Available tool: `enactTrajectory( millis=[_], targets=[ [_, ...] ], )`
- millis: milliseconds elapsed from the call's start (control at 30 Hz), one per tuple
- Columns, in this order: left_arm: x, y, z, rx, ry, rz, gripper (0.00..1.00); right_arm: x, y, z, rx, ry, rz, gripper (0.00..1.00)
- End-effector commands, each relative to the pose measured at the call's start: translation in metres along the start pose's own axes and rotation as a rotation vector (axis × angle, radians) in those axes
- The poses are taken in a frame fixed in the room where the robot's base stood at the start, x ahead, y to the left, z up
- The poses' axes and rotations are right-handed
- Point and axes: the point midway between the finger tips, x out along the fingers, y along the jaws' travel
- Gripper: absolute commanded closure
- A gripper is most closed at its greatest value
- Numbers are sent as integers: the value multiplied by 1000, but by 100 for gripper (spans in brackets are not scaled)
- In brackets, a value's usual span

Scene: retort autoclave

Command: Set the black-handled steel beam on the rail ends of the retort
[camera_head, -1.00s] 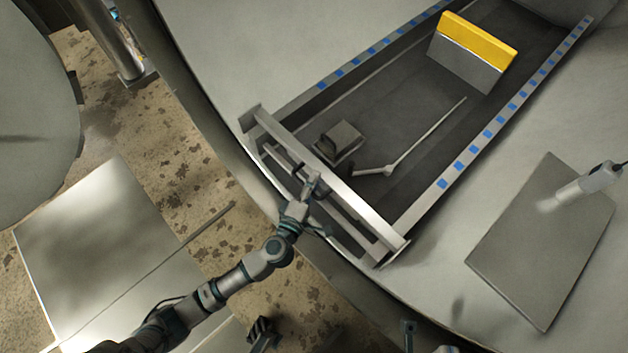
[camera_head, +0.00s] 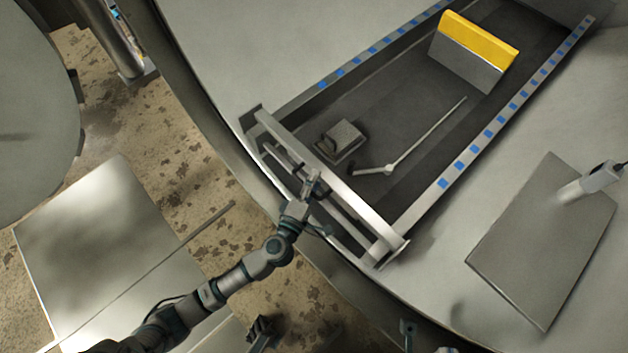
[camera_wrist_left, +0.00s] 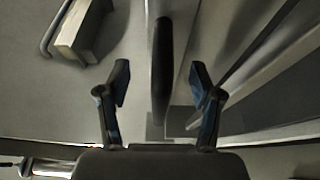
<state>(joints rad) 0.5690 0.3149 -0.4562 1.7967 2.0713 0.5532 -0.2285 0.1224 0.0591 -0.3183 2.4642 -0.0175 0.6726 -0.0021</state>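The steel beam (camera_head: 352,197) lies across the near ends of the two blue-marked rails (camera_head: 466,164) of the retort. Its two ends appear to be at the rail ends; exact contact is too small to tell. My left gripper (camera_head: 313,185) is at the near side of the beam, around its middle. In the left wrist view the black handle (camera_wrist_left: 162,70) stands between the two spread fingers of my left gripper (camera_wrist_left: 160,80), with a gap on both sides. The gripper hides the handle in the head view.
Inside the retort are a grey block (camera_head: 344,137), a thin jointed rod (camera_head: 428,134) and a yellow-topped panel (camera_head: 473,49). A grey plate (camera_head: 540,245) lies at the right. A pale panel (camera_head: 100,240) and a thin rod are at the left, over a stained floor.

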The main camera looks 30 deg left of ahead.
Motion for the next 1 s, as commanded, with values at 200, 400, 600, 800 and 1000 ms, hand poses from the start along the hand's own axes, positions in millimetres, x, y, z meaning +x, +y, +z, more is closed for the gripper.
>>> enactTrajectory(
  millis=[200,400,600,800,1000],
  targets=[
    [-2,-6,0,1,0,-11,35,-1,-1,0,2,-4,2,100],
    [-25,-6,0,0,-2,-10,35,-1,-1,-2,1,0,0,100],
    [-71,-5,0,-1,-1,-10,35,-1,-1,-2,1,0,0,100],
    [-106,-4,0,-1,0,-7,35,-1,-1,-2,0,0,0,100],
    [-119,-4,0,1,1,-5,35,-1,-1,-2,0,0,0,100]
  ],
)
